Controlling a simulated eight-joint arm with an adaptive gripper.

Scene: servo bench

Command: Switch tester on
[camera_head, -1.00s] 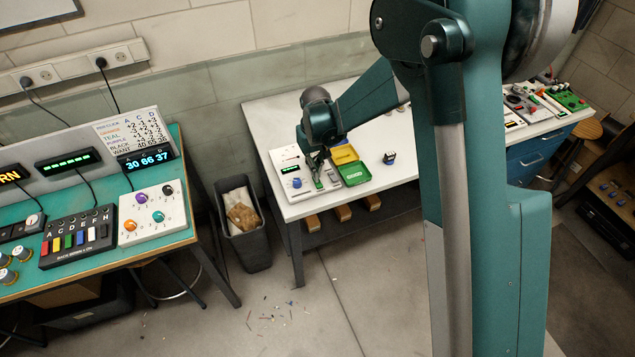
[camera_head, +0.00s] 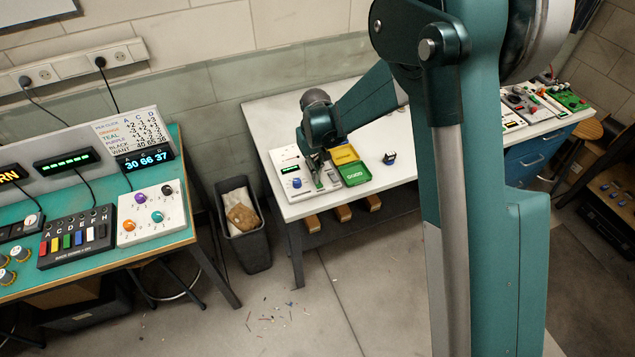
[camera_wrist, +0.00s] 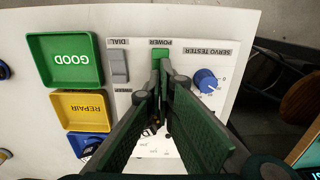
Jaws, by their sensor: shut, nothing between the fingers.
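The servo tester (camera_wrist: 222,58) is a white panel with a blue knob (camera_wrist: 206,80), a grey switch under the DIAL label (camera_wrist: 118,66) and a green switch under the POWER label (camera_wrist: 161,54). In the head view the tester (camera_head: 281,157) lies at the near left of the white table. My gripper (camera_wrist: 166,78) is shut and empty, its tips right at the green power switch and partly covering it. Whether they touch it I cannot tell. In the head view my gripper (camera_head: 317,178) is over the tester's right half and hides part of it.
A green GOOD tray (camera_wrist: 70,88) and a yellow REPAIR tray (camera_wrist: 108,97) sit beside the tester, with a blue tray (camera_wrist: 78,140) beyond. A small dark blue item (camera_head: 389,158) stands on the white table (camera_head: 420,165). A bin (camera_head: 247,250) stands between the benches.

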